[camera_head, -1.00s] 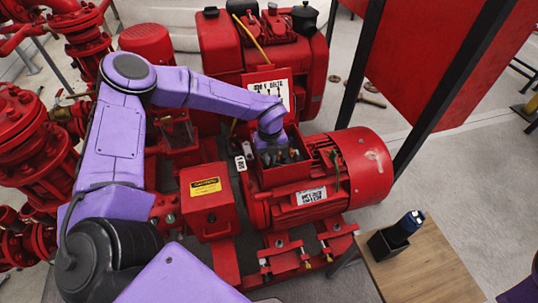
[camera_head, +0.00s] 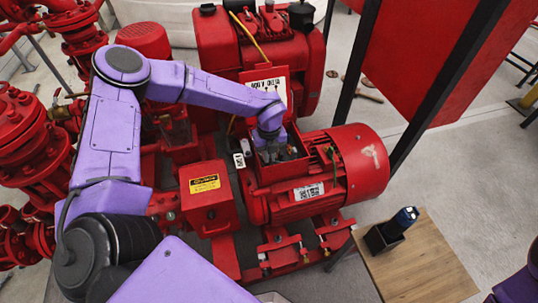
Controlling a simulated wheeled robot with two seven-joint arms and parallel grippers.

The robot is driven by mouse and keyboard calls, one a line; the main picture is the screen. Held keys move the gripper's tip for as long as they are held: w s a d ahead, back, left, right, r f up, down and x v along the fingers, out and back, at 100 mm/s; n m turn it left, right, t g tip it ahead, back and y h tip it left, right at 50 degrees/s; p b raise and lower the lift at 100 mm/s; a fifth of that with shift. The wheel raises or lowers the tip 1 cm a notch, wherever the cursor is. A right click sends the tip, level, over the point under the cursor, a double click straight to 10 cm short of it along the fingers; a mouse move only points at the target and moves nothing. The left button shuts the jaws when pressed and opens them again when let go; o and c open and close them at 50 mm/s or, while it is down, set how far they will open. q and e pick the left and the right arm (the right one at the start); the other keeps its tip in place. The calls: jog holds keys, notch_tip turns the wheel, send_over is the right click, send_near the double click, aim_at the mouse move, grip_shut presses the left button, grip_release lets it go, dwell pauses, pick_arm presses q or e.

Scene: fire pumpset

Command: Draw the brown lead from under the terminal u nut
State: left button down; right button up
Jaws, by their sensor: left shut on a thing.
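My left gripper (camera_head: 270,155) reaches down into the open terminal box (camera_head: 285,172) on top of the red motor (camera_head: 345,165). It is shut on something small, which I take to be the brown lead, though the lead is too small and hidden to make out. The terminal u nut is hidden behind the gripper and the box wall. My right gripper is out of view; only a bit of purple arm shows at the lower right edge.
A red box with a yellow label (camera_head: 205,184) stands left of the motor. Red pump pipes (camera_head: 30,150) fill the left. Grey floor is free at the right.

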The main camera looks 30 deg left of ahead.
pick_arm(q)
notch_tip(320, 180, up, 8)
jog(key=p, duration=0.5)
jog(key=shift+p, duration=0.4)
jog(key=shift+d+r, duration=0.1)
jog(key=shift+r, duration=0.05)
